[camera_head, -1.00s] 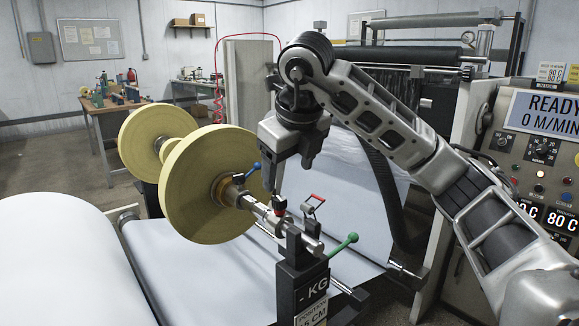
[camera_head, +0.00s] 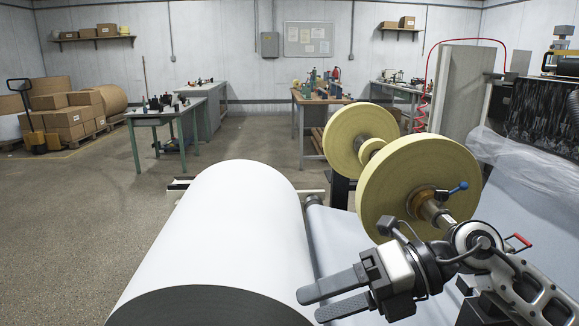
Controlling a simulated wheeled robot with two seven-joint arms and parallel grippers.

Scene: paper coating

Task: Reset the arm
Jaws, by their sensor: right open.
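My right gripper (camera_head: 312,304) is at the lower right, its two dark fingers pointing left with a narrow gap between them. It is open and holds nothing. My right arm comes in from the lower right corner. The fingers appear in front of the lower right side of a large white paper roll (camera_head: 222,225). The yellow spool (camera_head: 418,185) on its shaft is above and behind the gripper, and a gap shows between them. The shaft end and its stand are partly hidden by my arm. My left gripper is not in view.
A blue-handled lever (camera_head: 458,188) and a red-handled latch (camera_head: 520,240) are close to my right arm. A pale web (camera_head: 340,235) runs behind the gripper. Work tables (camera_head: 165,122) and boxes on a pallet (camera_head: 65,118) stand farther back. The floor at left is clear.

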